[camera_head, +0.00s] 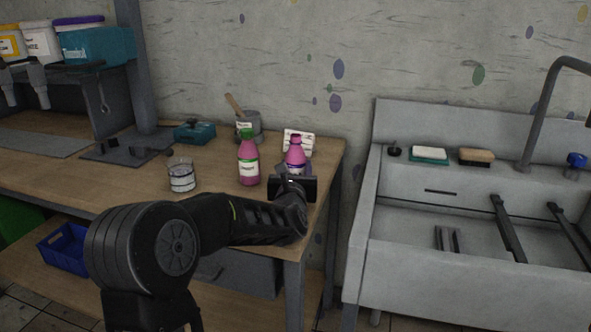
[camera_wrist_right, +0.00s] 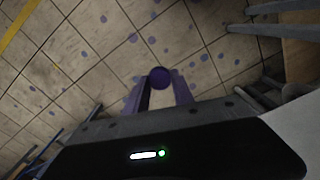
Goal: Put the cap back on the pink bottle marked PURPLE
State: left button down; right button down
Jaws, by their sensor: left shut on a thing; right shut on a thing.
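The pink bottle with the purple-edged label (camera_head: 295,157) stands upright near the right end of the wooden table in the head view. My left gripper (camera_head: 292,172) is shut on its lower part, and the gripper body hides the bottle's base. Its narrow neck shows at the top, and I cannot tell the opening clearly. The round purple cap (camera_wrist_right: 160,77) is in the right wrist view, between the fingertips of my right gripper (camera_wrist_right: 163,82), which is shut on it. Tiled floor shows beyond the cap. The right gripper is not in the head view.
A pink bottle with a green cap (camera_head: 248,160) stands just left of the held bottle. A sink (camera_head: 450,269) stands right of the table (camera_head: 212,155).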

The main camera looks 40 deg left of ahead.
pick_arm(q)
jog(key=shift+f+b, duration=0.15)
jog(key=shift+b, duration=0.15)
jog(key=c, duration=0.7)
grip_release()
jog(key=shift+o, duration=0.2)
jog(key=shift+s+r+p, duration=0.1)
jog(key=shift+r+p, duration=0.1)
jog(key=shift+p, duration=0.15)
jog(key=b+v, duration=0.1)
jog(key=v, duration=1.1)
